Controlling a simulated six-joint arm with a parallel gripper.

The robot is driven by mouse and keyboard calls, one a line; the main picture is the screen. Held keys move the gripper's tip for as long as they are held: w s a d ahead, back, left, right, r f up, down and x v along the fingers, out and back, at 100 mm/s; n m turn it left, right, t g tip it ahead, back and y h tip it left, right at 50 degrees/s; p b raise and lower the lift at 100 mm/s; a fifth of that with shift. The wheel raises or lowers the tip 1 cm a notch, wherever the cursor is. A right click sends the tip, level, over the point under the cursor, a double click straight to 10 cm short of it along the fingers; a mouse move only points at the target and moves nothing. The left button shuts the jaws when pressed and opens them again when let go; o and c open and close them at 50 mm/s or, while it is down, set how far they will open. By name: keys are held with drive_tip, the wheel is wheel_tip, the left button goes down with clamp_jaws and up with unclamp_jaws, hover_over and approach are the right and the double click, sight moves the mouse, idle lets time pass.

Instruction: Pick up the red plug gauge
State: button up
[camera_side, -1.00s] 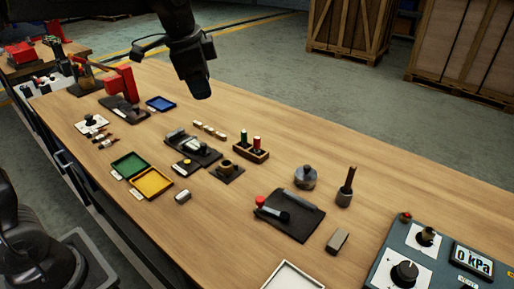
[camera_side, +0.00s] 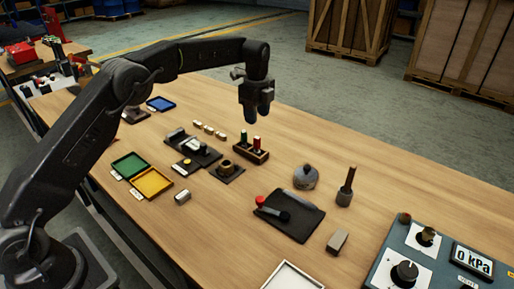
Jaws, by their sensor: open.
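The red plug gauge (camera_side: 256,143) stands upright in a small wooden block (camera_side: 262,157) near the middle of the bench. A green plug gauge (camera_side: 244,137) stands beside it on the left in the same block. My gripper (camera_side: 251,122) points down just above the two gauges, with its tips close over their tops in the picture. It is open and holds nothing. The gap between its fingers is hard to make out from this side, and I cannot tell its exact height over the red gauge.
A bored block on a dark pad (camera_side: 226,170) sits front left of the gauge block. A dark mat (camera_side: 291,217) with a red-ended tool lies to the front right. Green (camera_side: 128,165) and yellow (camera_side: 151,182) trays lie left.

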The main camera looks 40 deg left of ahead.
sight(257, 138)
wheel_tip(257, 138, down, 11)
drive_tip(key=shift+w+r, duration=0.1)
idle(0.4)
drive_tip(key=c, duration=0.9)
clamp_jaws()
drive_tip(key=shift+r, duration=0.1)
